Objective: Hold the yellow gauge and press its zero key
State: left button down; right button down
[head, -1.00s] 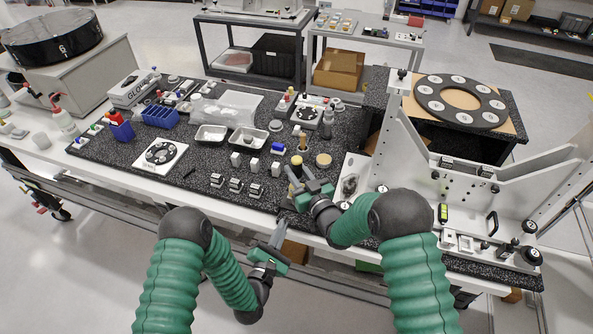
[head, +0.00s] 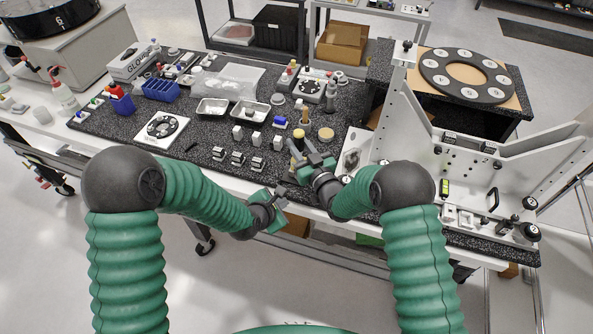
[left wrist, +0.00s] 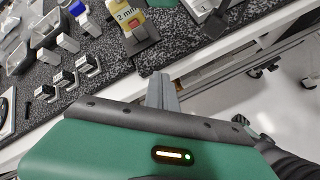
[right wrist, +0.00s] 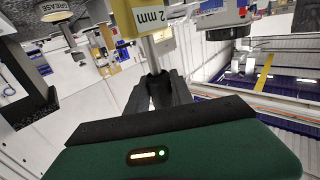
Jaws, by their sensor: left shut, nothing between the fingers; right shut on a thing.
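The yellow gauge (right wrist: 125,22), marked "2 mm", fills the top of the right wrist view. My right gripper (right wrist: 156,85) is shut on it at its lower grey part. The gauge also shows at the top of the left wrist view (left wrist: 128,16), with a small red spot on it. In the head view my right gripper (head: 299,160) is over the bench's front edge area. My left gripper (left wrist: 162,78) is shut and empty, its fingertips pointing toward the gauge but apart from it. In the head view my left gripper (head: 281,192) is just below the right one. I cannot make out the zero key.
Small grey-and-white blocks (head: 238,158) stand on the dark speckled bench, left of the grippers. Metal trays (head: 249,115) and a blue bin (head: 160,89) are farther back. A white fixture (head: 418,130) with upright plates stands to the right.

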pick_arm(q)
jog(key=shift+w, duration=0.1)
jog(key=w+d, duration=0.1)
jog(key=w, duration=0.4)
jog(key=w+d, duration=0.1)
jog(key=w, duration=0.1)
jog(key=shift+w+d, duration=0.3)
jog(key=shift+w, duration=0.05)
jog(key=shift+w+d, duration=0.1)
jog(key=shift+w, duration=0.15)
jog(key=shift+w, duration=0.1)
dwell(1.5)
jog(key=shift+w+d, duration=0.1)
jog(key=shift+w, duration=0.15)
jog(key=shift+w+d+r, duration=0.1)
jog(key=shift+w+d, duration=0.05)
jog(key=shift+w, duration=0.25)
dwell(0.8)
jog(key=shift+s, duration=0.1)
jog(key=shift+s+a, duration=0.25)
jog(key=shift+s, duration=0.45)
jog(key=shift+s, duration=0.1)
